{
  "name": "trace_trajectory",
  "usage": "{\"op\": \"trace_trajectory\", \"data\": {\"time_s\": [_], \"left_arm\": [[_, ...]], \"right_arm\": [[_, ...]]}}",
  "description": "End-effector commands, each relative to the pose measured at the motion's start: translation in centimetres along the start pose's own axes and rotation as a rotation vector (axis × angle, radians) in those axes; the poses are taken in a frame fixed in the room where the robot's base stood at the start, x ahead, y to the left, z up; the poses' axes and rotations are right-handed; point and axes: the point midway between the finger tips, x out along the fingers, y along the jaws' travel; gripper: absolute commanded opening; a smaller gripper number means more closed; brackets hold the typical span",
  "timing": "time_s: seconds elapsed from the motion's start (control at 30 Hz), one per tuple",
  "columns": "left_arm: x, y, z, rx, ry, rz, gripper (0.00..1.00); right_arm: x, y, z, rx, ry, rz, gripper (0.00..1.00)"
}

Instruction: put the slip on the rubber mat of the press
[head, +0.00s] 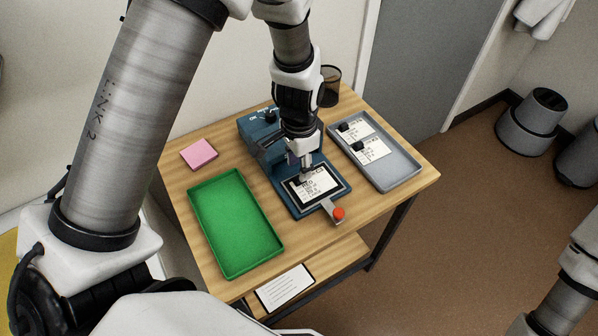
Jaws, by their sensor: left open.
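The blue press (252,125) stands at the middle of the table. A white printed slip (316,188) lies on the press's dark rubber mat (294,204), with a dark rim of mat showing around it. A small dark piece shows at the slip's left upper part. My left gripper (304,171) is open just above the slip's far edge; whether it touches the slip cannot be told. It hides part of the press and the slip's far side. My right gripper is out of view; part of my right arm shows at the lower right.
A grey tray (400,174) on the right holds more printed slips (371,150) with dark pieces. A green tray (237,224) is empty on the left. A pink pad (199,154) and a dark mesh cup (331,84) stand behind. A red-knobbed lever (338,213) sticks out in front.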

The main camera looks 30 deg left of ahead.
Motion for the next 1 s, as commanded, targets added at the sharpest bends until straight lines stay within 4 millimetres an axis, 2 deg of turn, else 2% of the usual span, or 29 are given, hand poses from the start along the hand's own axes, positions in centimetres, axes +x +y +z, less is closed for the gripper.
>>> {"op": "trace_trajectory", "data": {"time_s": [0.1,0.2,0.33,0.47,1.0], "left_arm": [[-3.3,-0.1,-0.1,0.0,0.006,-0.004,0.41],[-5.7,0.0,-0.1,0.0,0.004,-0.003,0.41],[-7.6,0.0,-0.1,0.0,0.002,-0.002,0.41],[-8.2,0.0,0.0,0.0,0.001,-0.001,0.41],[-8.2,0.0,0.0,0.0,0.0,0.0,0.41]], "right_arm": [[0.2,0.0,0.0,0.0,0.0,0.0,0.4],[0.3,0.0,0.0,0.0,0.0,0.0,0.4],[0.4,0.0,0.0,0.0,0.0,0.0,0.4],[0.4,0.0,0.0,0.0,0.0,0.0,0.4],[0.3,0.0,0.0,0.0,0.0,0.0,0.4]]}}
